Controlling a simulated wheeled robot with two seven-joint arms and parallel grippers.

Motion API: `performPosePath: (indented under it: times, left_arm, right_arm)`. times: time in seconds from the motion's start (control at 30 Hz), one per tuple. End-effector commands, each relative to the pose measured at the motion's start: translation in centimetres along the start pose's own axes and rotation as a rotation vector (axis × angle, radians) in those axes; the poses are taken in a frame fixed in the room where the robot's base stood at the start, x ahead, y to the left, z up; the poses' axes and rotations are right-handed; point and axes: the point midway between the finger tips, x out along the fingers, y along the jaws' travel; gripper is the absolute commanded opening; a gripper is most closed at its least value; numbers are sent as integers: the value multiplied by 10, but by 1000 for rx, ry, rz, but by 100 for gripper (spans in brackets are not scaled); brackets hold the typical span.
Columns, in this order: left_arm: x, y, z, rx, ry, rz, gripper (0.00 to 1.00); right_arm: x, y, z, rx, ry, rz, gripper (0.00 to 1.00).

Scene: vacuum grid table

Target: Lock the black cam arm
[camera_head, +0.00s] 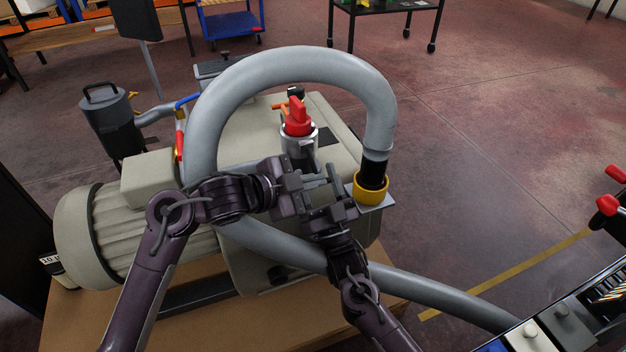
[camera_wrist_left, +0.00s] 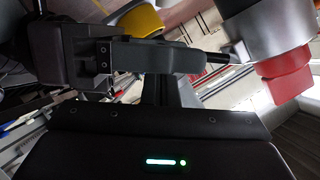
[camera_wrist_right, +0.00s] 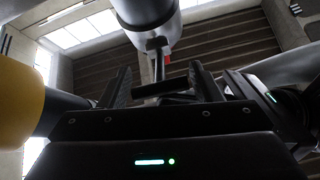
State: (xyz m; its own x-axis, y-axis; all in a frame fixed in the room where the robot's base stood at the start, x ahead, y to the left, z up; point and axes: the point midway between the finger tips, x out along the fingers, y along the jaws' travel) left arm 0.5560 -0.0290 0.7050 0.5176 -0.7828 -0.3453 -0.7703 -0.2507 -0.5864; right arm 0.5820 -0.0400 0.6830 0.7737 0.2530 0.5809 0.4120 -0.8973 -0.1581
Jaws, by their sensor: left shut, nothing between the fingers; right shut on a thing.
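The black cam arm (camera_wrist_right: 158,62) hangs from a grey metal fitting (camera_wrist_right: 150,38) in the right wrist view. In the head view that fitting stands on the pump under a red handle (camera_head: 297,118). My right gripper (camera_head: 325,188) is shut on the arm's lower part; the arm also shows as a short black rod (camera_wrist_left: 217,58) in the left wrist view, running to the fitting. My left gripper (camera_head: 308,181) is shut and empty, close beside the right one. Crossing grippers partly hide the arm in the head view.
A thick grey hose (camera_head: 290,62) arches over both grippers to a yellow collar (camera_head: 371,190) just right of them. Another grey hose (camera_head: 440,292) runs below. The beige pump (camera_head: 130,225) fills the left. Open floor lies to the right.

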Motion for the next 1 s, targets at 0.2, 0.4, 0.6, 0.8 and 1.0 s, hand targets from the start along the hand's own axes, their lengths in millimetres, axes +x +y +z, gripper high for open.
performPosePath:
  times: [0.2, 0.4, 0.6, 0.8, 1.0]
  left_arm:
    - [4, 2, 14, -2, -6, 2, 0]
    - [4, 3, 17, -5, -14, 3, 0]
    - [4, 2, 17, -5, -14, 2, 0]
    - [4, 2, 17, -5, -13, 3, 0]
    - [0, -3, 9, -4, -13, 3, 0]
  right_arm:
    - [-1, 0, 0, -3, 0, 1, 17]
    - [-1, 0, -1, -2, 4, -1, 62]
    - [1, -2, -2, 2, 9, -3, 79]
    - [2, -2, -4, 4, 12, -4, 79]
    - [4, -3, -8, 4, -5, -1, 79]
